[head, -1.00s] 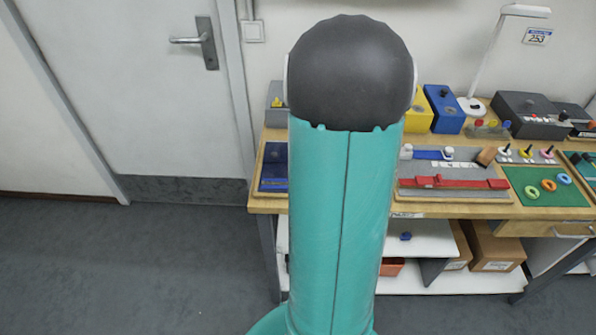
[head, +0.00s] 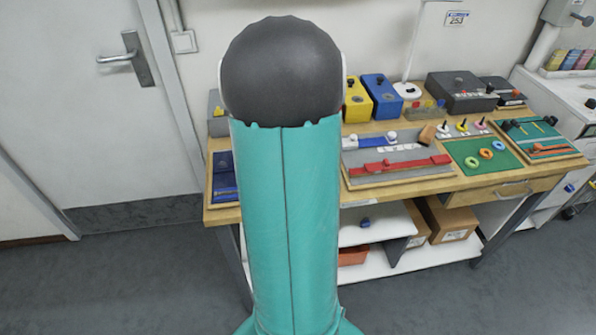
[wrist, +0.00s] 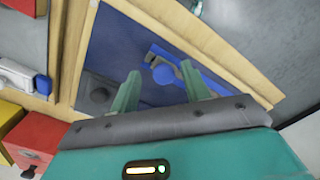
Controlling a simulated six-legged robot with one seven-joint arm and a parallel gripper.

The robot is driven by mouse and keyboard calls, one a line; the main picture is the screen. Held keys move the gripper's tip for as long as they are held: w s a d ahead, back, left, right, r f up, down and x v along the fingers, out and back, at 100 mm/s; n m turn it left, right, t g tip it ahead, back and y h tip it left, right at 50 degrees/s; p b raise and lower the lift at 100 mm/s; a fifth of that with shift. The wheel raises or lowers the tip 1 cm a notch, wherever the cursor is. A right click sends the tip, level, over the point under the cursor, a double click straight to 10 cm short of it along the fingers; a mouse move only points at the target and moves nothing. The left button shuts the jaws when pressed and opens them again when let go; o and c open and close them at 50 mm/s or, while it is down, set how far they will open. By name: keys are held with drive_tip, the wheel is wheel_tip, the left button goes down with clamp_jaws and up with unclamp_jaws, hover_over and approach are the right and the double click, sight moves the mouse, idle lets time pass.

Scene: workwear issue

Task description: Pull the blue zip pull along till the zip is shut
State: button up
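In the wrist view a dark blue panel (wrist: 120,45) in a wooden frame carries a bright blue strip (wrist: 215,85) and a round blue knob (wrist: 163,74), which looks like the zip pull. I cannot tell the height gap; no contact is visible. The zip's teeth cannot be made out. In the head view the dark blue panel (head: 223,177) lies at the bench's left end, partly behind my arm; the gripper is hidden there.
The wooden bench (head: 400,192) also holds a grey board (head: 410,172) with red and blue sliders, a green mat (head: 470,150) with rings, and yellow (head: 357,103) and blue (head: 382,97) boxes. The door (head: 80,130) is at left; the floor before the bench is clear.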

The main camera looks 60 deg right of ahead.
wheel_tip(320, 180, up, 14)
idle(0.6)
drive_tip(key=shift+f, duration=0.1)
idle(0.4)
drive_tip(key=w+a+r+t, duration=0.1)
drive_tip(key=w+a+r, duration=0.2)
drive_tip(key=w+a, duration=0.6)
drive_tip(key=s+a+t, duration=0.1)
drive_tip(key=a+t, duration=0.1)
drive_tip(key=a, duration=1.3)
drive_tip(key=s+a+r+n+t, duration=0.1)
drive_tip(key=s+a+t, duration=0.1)
drive_tip(key=a, duration=1.3)
drive_tip(key=shift+s+a+r+t, duration=0.15)
drive_tip(key=shift+a+t, duration=0.15)
drive_tip(key=shift+a, duration=0.05)
drive_tip(key=shift+c, duration=1.1)
drive_tip(key=shift+d, duration=0.1)
drive_tip(key=shift+d, duration=0.15)
